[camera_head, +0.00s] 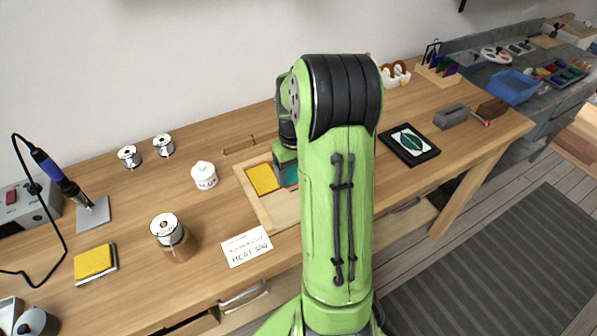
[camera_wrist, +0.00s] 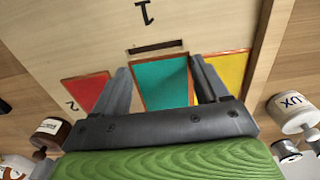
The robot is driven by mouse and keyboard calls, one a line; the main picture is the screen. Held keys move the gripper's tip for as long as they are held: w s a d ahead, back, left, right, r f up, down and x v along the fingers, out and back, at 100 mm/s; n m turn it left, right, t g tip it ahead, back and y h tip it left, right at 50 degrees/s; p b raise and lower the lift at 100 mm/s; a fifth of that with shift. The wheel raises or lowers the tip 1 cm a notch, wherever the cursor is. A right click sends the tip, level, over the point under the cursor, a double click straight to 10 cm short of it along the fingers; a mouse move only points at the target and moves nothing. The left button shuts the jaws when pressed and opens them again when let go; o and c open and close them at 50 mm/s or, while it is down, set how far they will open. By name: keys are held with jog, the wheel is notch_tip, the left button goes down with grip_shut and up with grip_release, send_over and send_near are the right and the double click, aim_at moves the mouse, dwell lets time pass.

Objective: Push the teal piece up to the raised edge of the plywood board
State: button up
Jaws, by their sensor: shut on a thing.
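The teal piece (camera_wrist: 163,84) is a flat piece with a copper-coloured rim. It lies on the plywood board (camera_wrist: 90,35) between the two fingers of my gripper (camera_wrist: 163,88), which is shut on it. A yellow piece (camera_wrist: 232,68) lies to its right in the wrist view, beyond one finger, beside the board's raised edge strip (camera_wrist: 268,45). A red piece (camera_wrist: 86,92) lies to the left, beyond the other finger. In the head view, the yellow piece (camera_head: 262,179) shows, but my arm hides most of the teal piece (camera_head: 291,175) and the red piece.
The board has a dark slot (camera_wrist: 157,48) near a printed 1. A white glue pot (camera_head: 204,175) stands left of the board, and a tin (camera_head: 168,229) stands nearer the front. A card (camera_head: 247,247) lies in front. A framed leaf picture (camera_head: 409,145) lies to the right.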

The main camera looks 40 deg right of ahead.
aim_at(294, 178)
jog(key=o, duration=1.1)
jog(key=shift+w+a+f, duration=0.15)
jog(key=shift+w+f, duration=0.1)
jog(key=shift+w, duration=0.05)
jog(key=shift+r, duration=0.1)
jog(key=r+p, duration=0.2)
jog(key=r, duration=0.6)
jog(key=r+p, duration=0.3)
jog(key=r, duration=0.5)
jog(key=shift+s+d, duration=0.1)
jog(key=shift+d, duration=0.1)
